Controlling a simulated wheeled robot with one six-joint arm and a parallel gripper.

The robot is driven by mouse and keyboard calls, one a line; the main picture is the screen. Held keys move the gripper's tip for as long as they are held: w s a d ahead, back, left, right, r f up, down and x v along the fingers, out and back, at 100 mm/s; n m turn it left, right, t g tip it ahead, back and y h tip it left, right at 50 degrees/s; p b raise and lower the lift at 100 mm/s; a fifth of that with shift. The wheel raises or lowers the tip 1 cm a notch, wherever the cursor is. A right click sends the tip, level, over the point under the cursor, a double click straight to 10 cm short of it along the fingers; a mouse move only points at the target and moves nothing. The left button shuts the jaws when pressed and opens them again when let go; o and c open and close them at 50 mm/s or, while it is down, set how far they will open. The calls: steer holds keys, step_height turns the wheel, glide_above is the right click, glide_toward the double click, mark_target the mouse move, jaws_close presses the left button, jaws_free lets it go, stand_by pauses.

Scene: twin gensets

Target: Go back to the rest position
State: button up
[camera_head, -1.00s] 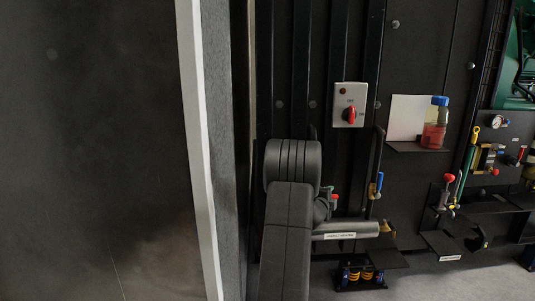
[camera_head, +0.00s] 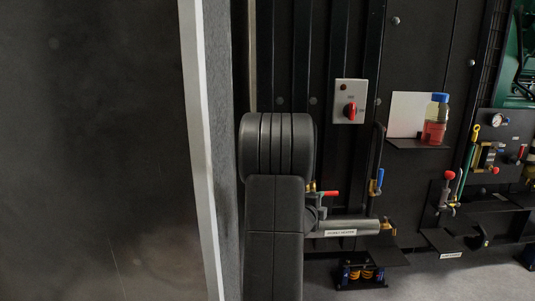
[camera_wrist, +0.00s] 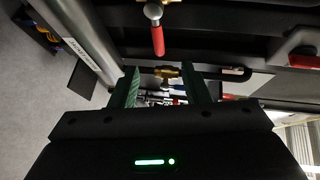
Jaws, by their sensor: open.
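My gripper (camera_wrist: 160,84) shows in the wrist view with its two green fingers spread apart and nothing between them. In the head view a red handle (camera_head: 329,193) shows right beside my arm, above a labelled grey pipe (camera_head: 345,228).
A grey switch box (camera_head: 350,101) with a red knob is on the panel. A bottle of red liquid (camera_head: 435,120) stands on a small shelf to its right. A blue-handled valve (camera_head: 379,182) is below. A dark door or wall with a pale edge (camera_head: 199,150) stands close on the left.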

mark_target(329, 195)
steer(key=p+x, duration=0.1)
steer(key=x, duration=1.2)
steer(key=shift+w+d+f, duration=0.1)
steer(key=shift+d+f, duration=0.05)
steer(key=shift+f, duration=0.1)
steer(key=shift+r+n+t+h+p, duration=0.4)
steer(key=shift+r+n+p, duration=0.25)
steer(key=shift+n+p, duration=0.2)
steer(key=shift+r, duration=0.1)
